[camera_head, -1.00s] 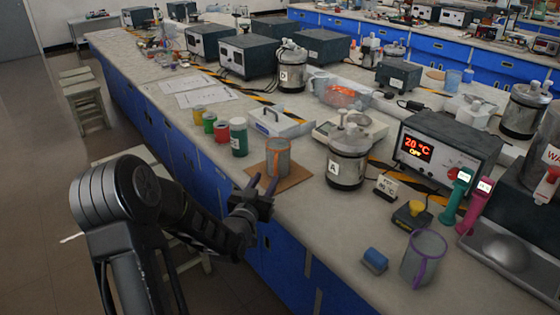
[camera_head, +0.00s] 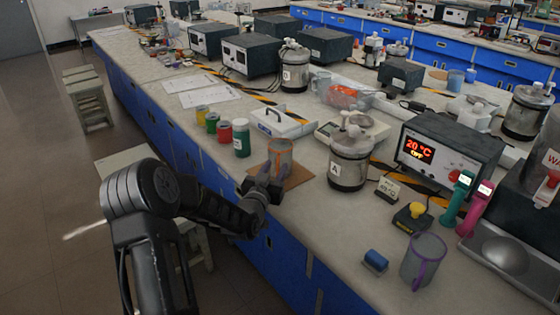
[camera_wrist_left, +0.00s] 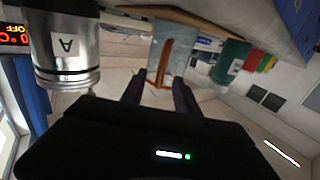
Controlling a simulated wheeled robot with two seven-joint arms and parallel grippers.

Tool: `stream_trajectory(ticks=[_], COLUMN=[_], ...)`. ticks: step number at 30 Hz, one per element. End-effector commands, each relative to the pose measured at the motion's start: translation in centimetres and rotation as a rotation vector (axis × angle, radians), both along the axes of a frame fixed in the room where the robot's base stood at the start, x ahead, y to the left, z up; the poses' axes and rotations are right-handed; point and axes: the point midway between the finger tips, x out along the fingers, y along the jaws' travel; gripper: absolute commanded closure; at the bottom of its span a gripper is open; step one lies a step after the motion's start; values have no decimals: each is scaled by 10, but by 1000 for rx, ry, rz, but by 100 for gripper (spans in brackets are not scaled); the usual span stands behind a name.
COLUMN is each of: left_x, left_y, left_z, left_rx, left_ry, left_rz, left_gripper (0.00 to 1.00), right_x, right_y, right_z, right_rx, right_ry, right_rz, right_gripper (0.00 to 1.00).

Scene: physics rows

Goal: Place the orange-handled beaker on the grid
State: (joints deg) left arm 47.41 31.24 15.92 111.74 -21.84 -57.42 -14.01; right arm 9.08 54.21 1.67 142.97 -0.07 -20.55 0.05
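The orange-handled beaker (camera_head: 281,150) stands upright on a brown square board (camera_head: 298,178) near the bench's front edge. It also shows in the left wrist view (camera_wrist_left: 158,38), its orange handle facing my gripper. My left gripper (camera_head: 268,180) is at the beaker's near side. In the left wrist view, the gripper's two fingers (camera_wrist_left: 158,84) are apart, with the handle (camera_wrist_left: 167,62) in line with the gap between them. I cannot tell whether they touch it. I cannot make out a grid for certain. My right gripper is not in view.
A metal vessel marked A (camera_head: 349,165) stands right of the board. A green-labelled jar (camera_head: 241,138), smaller jars and a white tray (camera_head: 280,124) stand left and behind.

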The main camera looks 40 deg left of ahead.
Motion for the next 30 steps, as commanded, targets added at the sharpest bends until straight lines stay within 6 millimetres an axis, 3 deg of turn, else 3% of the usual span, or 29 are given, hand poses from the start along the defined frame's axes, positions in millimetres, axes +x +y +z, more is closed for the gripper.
stream_trajectory(ticks=[20, 30], left_x=[7, 6], left_y=[2, 2], left_z=[0, 0], left_rx=[0, 0], left_ry=[1, 1], left_rz=[0, 0], left_gripper=[63, 90], right_x=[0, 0], right_y=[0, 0], right_z=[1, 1], right_rx=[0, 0], right_ry=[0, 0], right_rz=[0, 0], right_gripper=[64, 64])
